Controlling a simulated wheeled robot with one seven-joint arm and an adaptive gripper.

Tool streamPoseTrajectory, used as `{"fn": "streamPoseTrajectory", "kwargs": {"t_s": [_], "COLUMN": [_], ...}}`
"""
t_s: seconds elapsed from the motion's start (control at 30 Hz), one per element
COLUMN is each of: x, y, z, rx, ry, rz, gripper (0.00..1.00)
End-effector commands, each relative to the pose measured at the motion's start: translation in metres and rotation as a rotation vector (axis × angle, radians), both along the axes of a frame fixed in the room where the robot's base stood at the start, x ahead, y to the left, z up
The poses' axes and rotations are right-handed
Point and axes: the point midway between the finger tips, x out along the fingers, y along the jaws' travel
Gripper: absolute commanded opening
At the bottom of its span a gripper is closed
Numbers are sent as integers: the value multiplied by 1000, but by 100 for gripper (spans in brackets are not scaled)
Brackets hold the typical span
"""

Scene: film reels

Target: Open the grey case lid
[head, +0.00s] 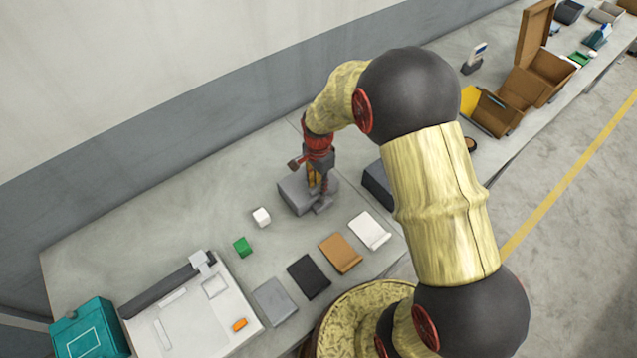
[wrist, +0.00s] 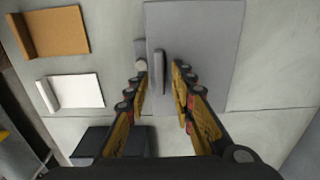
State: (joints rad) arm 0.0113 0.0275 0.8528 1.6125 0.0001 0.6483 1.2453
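The grey case (head: 293,194) lies on the table below my gripper, and my gripper hides part of it. In the wrist view its flat lid (wrist: 215,60) looks closed, with a raised bar-like handle (wrist: 160,72) near its left edge. My gripper (wrist: 160,68) is open, pointing down over the case. One finger shows on each side of the handle, with a gap on both sides. It also shows in the head view (head: 318,192). I cannot tell how far the fingertips are above the lid.
A dark box (head: 377,187) stands right of the case, partly behind my arm. White (head: 369,231), brown (head: 340,253), black (head: 309,277) and grey (head: 274,301) flat pieces lie in front. A white cube (head: 261,217) and green cube (head: 242,247) sit to the left.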

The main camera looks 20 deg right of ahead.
Motion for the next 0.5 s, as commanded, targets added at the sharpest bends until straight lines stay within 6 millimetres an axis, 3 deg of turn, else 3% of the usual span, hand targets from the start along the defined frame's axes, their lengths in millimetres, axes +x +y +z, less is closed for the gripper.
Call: {"fn": "streamPoseTrajectory", "kwargs": {"t_s": [0.37,0.5], "x": [0,0], "y": [0,0], "z": [0,0], "rx": [0,0], "ry": [0,0], "rz": [0,0], "gripper": [1,0]}}
